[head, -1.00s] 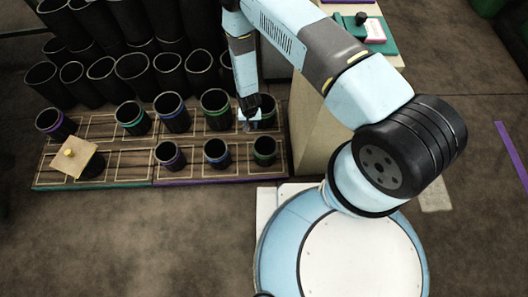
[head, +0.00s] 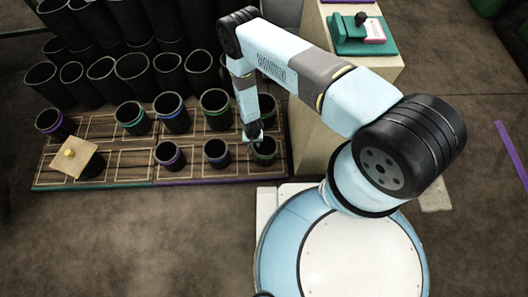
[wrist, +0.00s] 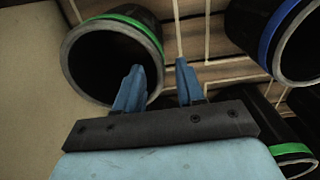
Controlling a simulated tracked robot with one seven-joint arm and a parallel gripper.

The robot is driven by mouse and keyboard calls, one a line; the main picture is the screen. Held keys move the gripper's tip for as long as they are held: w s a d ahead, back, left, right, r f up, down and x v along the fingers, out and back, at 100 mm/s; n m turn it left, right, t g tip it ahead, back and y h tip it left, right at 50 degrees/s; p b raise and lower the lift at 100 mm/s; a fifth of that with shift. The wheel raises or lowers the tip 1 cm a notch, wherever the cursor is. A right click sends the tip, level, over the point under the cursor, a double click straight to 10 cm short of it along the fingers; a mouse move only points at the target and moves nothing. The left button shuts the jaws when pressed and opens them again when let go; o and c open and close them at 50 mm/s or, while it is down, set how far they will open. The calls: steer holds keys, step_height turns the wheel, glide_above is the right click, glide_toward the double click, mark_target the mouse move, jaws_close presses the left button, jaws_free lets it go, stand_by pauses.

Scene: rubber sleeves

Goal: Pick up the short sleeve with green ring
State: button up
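The short sleeve with green ring (head: 265,154) stands upright at the right end of the front row on the board. In the wrist view the same sleeve (wrist: 88,62) shows at upper left, its dark mouth open and its green band along the upper right side. My gripper (head: 254,138) is right at this sleeve's rim. In the wrist view its two blue fingers (wrist: 158,80) are apart with nothing between them that I see held. The left finger overlaps the sleeve's mouth and the right one is outside the rim. I cannot tell whether either touches it.
A short blue-ringed sleeve (head: 216,152) and a short purple-ringed sleeve (head: 170,156) stand to the left. Taller sleeves, including a green-ringed one (head: 215,109), stand in the row behind. A beige block (head: 318,110) rises close on the right. Bare board (head: 120,160) lies further left.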

steer(key=shift+f, duration=2.75)
steer(key=shift+c, duration=0.3)
jaws_close()
steer(key=shift+w, duration=0.1)
